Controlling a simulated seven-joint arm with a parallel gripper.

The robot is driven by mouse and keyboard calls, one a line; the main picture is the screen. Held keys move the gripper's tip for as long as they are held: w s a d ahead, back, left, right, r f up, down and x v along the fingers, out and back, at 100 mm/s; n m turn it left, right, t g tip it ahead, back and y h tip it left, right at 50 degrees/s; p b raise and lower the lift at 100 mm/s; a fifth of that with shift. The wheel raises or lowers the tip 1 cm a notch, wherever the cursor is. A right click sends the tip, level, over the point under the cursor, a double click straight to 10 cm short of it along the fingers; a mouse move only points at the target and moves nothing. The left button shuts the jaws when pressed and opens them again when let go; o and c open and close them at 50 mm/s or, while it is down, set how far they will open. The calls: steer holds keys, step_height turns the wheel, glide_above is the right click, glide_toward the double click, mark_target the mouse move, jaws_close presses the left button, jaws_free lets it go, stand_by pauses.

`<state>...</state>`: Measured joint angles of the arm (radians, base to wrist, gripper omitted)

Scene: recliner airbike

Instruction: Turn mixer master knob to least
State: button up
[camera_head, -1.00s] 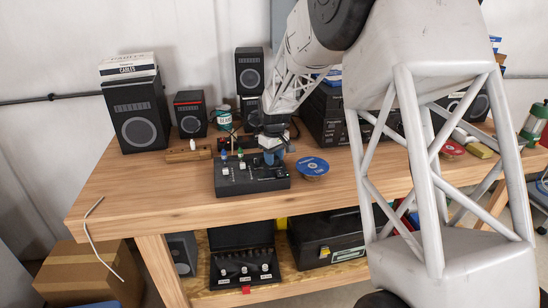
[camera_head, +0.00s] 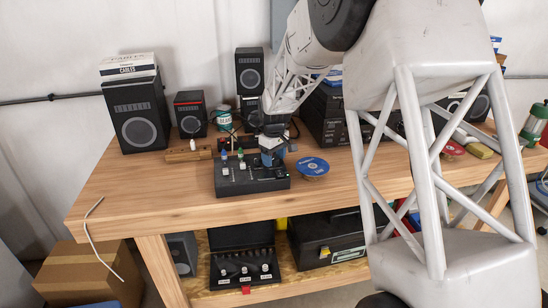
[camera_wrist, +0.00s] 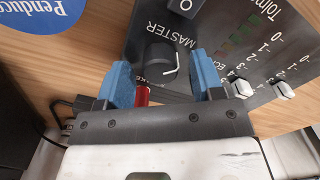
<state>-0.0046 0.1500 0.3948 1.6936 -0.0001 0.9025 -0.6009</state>
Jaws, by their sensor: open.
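The black mixer (camera_head: 235,184) sits near the front edge of the wooden table, and my gripper (camera_head: 271,157) is over its back right part. In the wrist view, the round black master knob (camera_wrist: 160,60) lies beside the word MASTER on the mixer panel (camera_wrist: 205,55). A white mark shows on the knob's edge. My gripper (camera_wrist: 165,76) is open, with its two blue fingers on either side of the knob's near part. I cannot tell whether either finger touches it. In the head view, the gripper hides the knob.
White-capped sliders (camera_wrist: 243,88) stand right of the fingers. A red upright part (camera_wrist: 142,95) is close to the left finger. A blue-labelled disc (camera_head: 312,166) lies right of the mixer. The front left tabletop (camera_head: 150,190) is mostly clear.

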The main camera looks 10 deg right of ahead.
mark_target(274, 158)
steer(key=shift+r, duration=3.9)
steer(key=shift+s+r, duration=0.25)
steer(key=shift+s, duration=0.15)
steer(key=s+r+m+t, duration=0.15)
steer(key=s+r, duration=0.35)
steer(key=s, duration=0.8)
steer(key=s+r+m, duration=0.2)
steer(key=s+r, duration=0.2)
steer(key=s, duration=0.8)
steer(key=s+f+m, duration=0.1)
steer(key=s+m, duration=0.1)
steer(key=s, duration=0.9)
steer(key=s+f+m+t, duration=0.1)
steer(key=s+f, duration=0.1)
steer(key=s, duration=1)
steer(key=shift+s+d+m, duration=0.25)
steer(key=shift+d+m, duration=0.1)
steer(key=shift+d, duration=0.05)
